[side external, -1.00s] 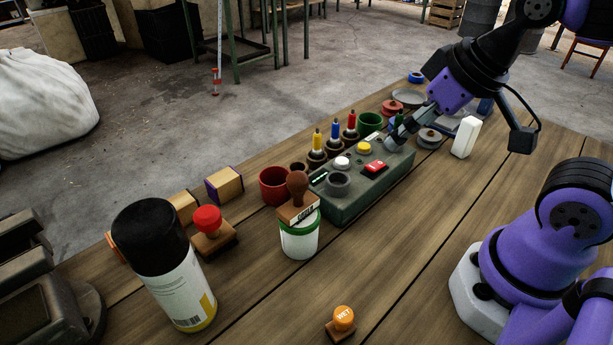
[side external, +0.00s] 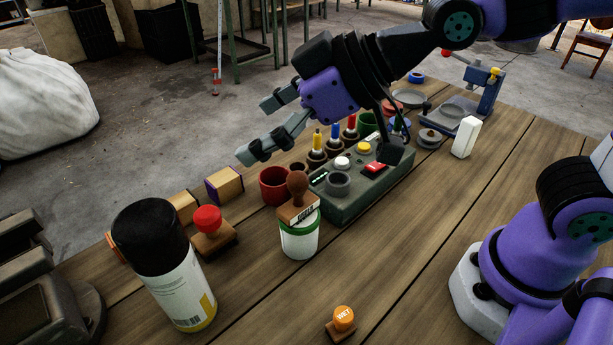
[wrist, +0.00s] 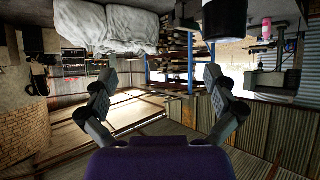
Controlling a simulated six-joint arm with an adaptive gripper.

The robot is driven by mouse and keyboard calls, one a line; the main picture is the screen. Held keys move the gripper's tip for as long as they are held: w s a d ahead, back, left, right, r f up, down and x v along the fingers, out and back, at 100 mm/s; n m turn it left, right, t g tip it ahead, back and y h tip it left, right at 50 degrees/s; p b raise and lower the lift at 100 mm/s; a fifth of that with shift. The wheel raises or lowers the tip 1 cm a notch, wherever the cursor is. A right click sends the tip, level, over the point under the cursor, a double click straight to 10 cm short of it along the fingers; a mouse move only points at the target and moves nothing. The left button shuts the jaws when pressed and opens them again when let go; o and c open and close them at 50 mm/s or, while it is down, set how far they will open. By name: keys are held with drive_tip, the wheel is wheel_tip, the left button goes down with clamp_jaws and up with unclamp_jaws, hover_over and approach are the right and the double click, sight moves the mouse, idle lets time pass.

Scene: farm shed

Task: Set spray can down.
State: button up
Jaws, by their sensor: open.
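The spray can (side external: 180,285), with a black cap and a white and yellow label, stands upright on the wooden table at the front left in the side view. My gripper (side external: 256,129) is open and empty, with its fingers spread and pointing left. It is raised above the back edge of the table, behind and right of the can, well apart from it. In the wrist view both fingers of my gripper (wrist: 160,76) show wide apart with nothing between them.
A green control box (side external: 370,183) with buttons stands mid-table. A white-green cup with a stamp (side external: 299,238), a red cup (side external: 274,187) and a red-knobbed stamp (side external: 212,232) are near the can. An orange stamp (side external: 342,322) sits in front. The table's right front is largely clear.

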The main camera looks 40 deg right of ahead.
sight(202, 276)
drive_tip(key=s+a+n+y, duration=0.2)
drive_tip(key=a+n+y, duration=0.15)
drive_tip(key=a, duration=0.55)
drive_tip(key=shift+m, duration=0.45)
wheel_tip(202, 276, down, 14)
drive_tip(key=shift+s+d, duration=0.15)
drive_tip(key=shift+f, duration=0.35)
drive_tip(key=shift+y, duration=0.25)
drive_tip(key=x, duration=0.7)
drive_tip(key=shift+f, duration=0.15)
drive_tip(key=c, duration=1.3)
